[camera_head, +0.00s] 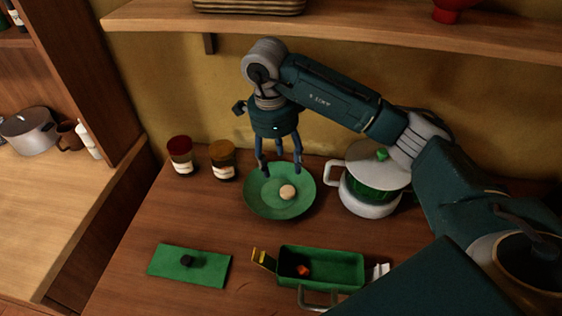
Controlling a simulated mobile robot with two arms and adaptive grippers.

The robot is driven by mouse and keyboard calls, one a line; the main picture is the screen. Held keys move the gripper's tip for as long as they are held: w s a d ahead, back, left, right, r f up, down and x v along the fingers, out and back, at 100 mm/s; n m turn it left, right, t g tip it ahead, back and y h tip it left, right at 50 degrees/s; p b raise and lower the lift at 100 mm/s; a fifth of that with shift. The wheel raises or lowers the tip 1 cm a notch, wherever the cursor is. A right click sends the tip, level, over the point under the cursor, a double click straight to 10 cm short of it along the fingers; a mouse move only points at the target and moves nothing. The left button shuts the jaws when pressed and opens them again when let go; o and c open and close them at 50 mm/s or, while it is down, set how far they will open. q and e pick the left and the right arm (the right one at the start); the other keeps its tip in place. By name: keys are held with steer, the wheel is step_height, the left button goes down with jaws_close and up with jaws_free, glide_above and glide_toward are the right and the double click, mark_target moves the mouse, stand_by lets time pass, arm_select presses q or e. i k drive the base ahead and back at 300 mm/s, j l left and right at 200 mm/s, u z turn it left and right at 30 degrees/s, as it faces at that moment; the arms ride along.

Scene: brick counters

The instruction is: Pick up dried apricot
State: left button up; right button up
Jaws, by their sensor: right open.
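My left gripper does not show.
A green board (208,268) with a dark lump (187,261) lies front left. A shelf (345,30) runs above.

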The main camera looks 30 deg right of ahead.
mark_target(301, 272)
steer(key=k+j, duration=0.5)
steer(key=k, duration=0.15)
steer(key=k+j, duration=0.5)
steer(key=k, duration=0.2)
